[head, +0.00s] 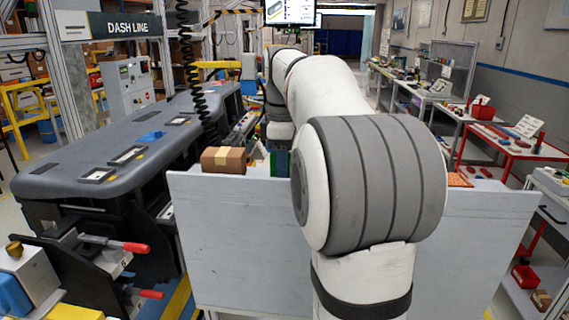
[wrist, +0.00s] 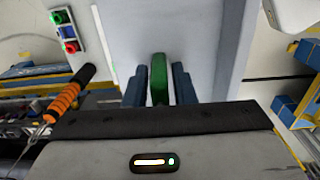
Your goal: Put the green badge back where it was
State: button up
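The green badge (wrist: 158,79) stands edge-on between the two blue fingers of my gripper (wrist: 158,88) in the wrist view. The fingers lie close along both its sides, and my gripper looks shut on it. In the head view, a green patch (head: 282,161) shows beside my arm, just above the white panel's edge; my arm hides most of the area around it. Where the badge belongs cannot be made out in either view.
A dark grey dashboard (head: 110,150) with several framed recesses and a small blue piece (head: 150,136) lies at the left. A brown taped box (head: 223,160) sits by the white panel (head: 230,240). In the wrist view, an orange-handled tool (wrist: 66,100) and a button box (wrist: 67,32) are at the left.

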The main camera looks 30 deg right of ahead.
jog(key=shift+o, duration=1)
notch_tip(320, 180, up, 12)
jog(key=shift+r+p, duration=0.2)
jog(key=shift+p, duration=0.8)
